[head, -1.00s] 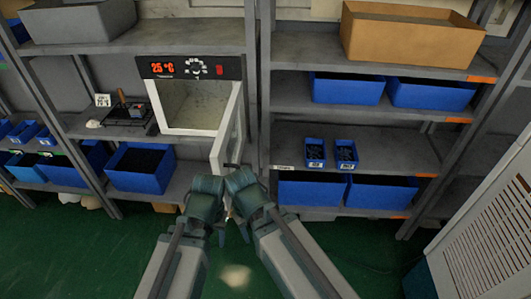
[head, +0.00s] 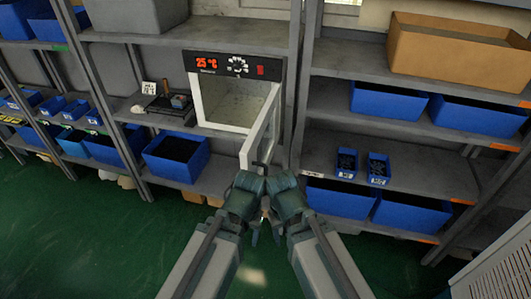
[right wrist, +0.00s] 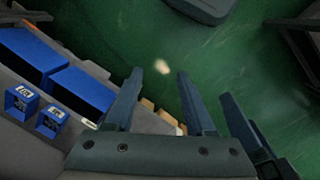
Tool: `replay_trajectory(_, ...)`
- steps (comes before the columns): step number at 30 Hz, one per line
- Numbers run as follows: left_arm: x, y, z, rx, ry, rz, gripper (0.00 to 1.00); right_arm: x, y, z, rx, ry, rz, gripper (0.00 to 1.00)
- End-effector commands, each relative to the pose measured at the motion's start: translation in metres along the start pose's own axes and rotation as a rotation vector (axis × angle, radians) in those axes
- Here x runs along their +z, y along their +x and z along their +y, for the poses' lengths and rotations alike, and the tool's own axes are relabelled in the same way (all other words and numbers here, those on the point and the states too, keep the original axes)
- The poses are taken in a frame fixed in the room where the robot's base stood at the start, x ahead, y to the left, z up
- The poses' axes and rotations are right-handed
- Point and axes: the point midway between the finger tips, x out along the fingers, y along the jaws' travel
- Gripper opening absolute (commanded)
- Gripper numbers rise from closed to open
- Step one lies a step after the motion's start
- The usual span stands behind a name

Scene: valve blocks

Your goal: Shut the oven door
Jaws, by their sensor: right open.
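The oven (head: 205,63) stands on the left shelf unit in the head view, with a black panel reading 25 °C. Its pale inside shows. The oven door (head: 262,128) is open, hinged on the oven's right side and swung out toward me. My left gripper (head: 249,232) and right gripper (head: 279,232) are close together in front of the shelves, below the door's lower end in the picture. I cannot tell whether either touches the door. The right gripper also shows in the right wrist view (right wrist: 160,75), its fingers apart with nothing between them. The left gripper's jaws are unclear.
A small black device (head: 168,108) sits left of the oven. Blue bins (head: 176,158) fill the lower shelves, and two small blue bins (head: 347,163) stand to the right. A cardboard box (head: 460,52) is at upper right. The green floor (head: 100,240) is clear at left.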

Motion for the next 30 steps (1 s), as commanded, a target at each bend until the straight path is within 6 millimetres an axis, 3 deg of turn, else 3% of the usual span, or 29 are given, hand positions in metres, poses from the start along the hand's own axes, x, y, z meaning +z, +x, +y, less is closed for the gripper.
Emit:
replay_trajectory(1,0.0,0.003,0.0,0.0,0.0,0.0,0.62,-0.001,0.003,-0.001,-0.01,0.004,0.0,0.43)
replay_trajectory(5,-0.002,0.026,0.003,0.0,0.0,0.0,0.62,-0.009,0.026,-0.008,-0.131,0.049,-0.002,0.2)
replay_trajectory(8,-0.003,0.057,0.005,0.0,0.0,0.0,0.62,-0.023,0.05,-0.017,-0.326,0.119,0.008,0.02)
replay_trajectory(12,-0.006,0.1,0.01,0.0,0.0,0.0,0.62,-0.051,0.064,-0.023,-0.652,0.229,0.059,0.0)
replay_trajectory(17,-0.009,0.145,0.014,0.0,0.0,0.0,0.62,-0.084,0.057,-0.006,-1.017,0.338,0.17,0.0)
replay_trajectory(21,-0.011,0.179,0.017,0.0,0.0,0.0,0.62,-0.103,0.037,0.029,-1.292,0.405,0.295,0.0)
replay_trajectory(27,-0.012,0.205,0.02,0.0,-0.001,0.0,0.62,-0.109,0.009,0.078,-1.544,0.447,0.443,0.0)
replay_trajectory(30,-0.012,0.21,0.02,0.0,-0.001,0.0,0.62,-0.109,0.001,0.092,-1.602,0.452,0.483,0.0)
